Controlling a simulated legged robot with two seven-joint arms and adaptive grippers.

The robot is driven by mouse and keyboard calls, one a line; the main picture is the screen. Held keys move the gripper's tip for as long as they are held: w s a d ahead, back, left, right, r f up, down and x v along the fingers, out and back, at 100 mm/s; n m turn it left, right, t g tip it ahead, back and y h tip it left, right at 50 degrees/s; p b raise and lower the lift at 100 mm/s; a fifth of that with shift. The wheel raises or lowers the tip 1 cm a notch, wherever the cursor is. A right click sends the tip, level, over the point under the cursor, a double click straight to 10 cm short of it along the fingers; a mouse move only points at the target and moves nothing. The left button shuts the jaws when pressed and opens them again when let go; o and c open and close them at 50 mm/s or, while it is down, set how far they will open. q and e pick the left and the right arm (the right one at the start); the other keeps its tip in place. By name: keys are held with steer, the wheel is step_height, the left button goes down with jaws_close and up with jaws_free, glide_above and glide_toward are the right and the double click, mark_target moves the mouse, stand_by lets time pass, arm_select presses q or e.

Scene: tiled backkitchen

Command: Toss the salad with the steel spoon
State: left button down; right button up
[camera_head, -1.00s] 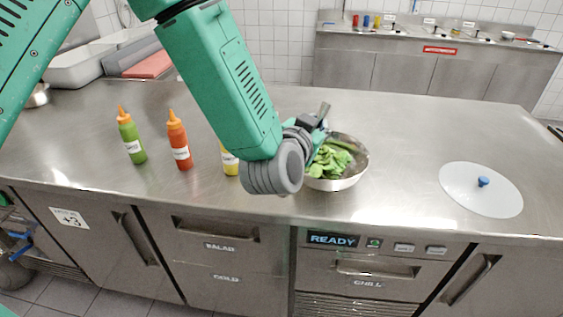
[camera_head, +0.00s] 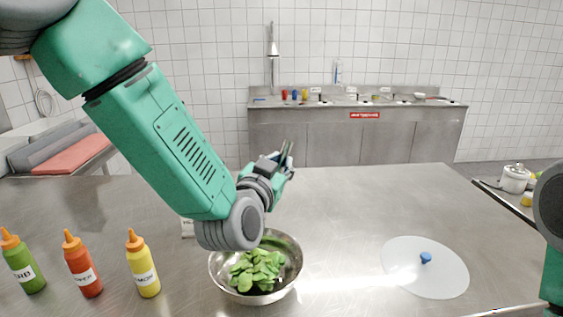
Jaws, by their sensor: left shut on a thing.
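A steel bowl (camera_head: 290,248) of green salad leaves (camera_head: 256,270) stands on the steel counter at the lower middle. My left gripper (camera_head: 284,156) is above and behind the bowl, clear of the leaves. Its fingers are shut on a thin thing, which I take for the steel spoon; the gripper and wrist hide nearly all of it. My left wrist covers part of the bowl's back left rim. My right arm shows only at the right edge, and its gripper is out of view.
Green (camera_head: 23,264), red (camera_head: 83,266) and yellow (camera_head: 142,265) squeeze bottles stand left of the bowl. A white round lid (camera_head: 408,278) with a blue knob lies to the right.

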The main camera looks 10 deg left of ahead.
arm_select(q)
steer(key=f+b, duration=0.2)
steer(key=f, duration=0.1)
steer(key=shift+w+a+f, duration=0.15)
steer(key=shift+a+f, duration=0.05)
steer(key=shift+a, duration=0.15)
steer(key=shift+f+b, duration=0.55)
steer(key=shift+f, duration=0.15)
step_height(320, 180, down, 8)
steer(key=b, duration=0.5)
steer(key=shift+d+r, duration=0.15)
steer(key=shift+r, duration=0.05)
steer(key=shift+d, duration=0.1)
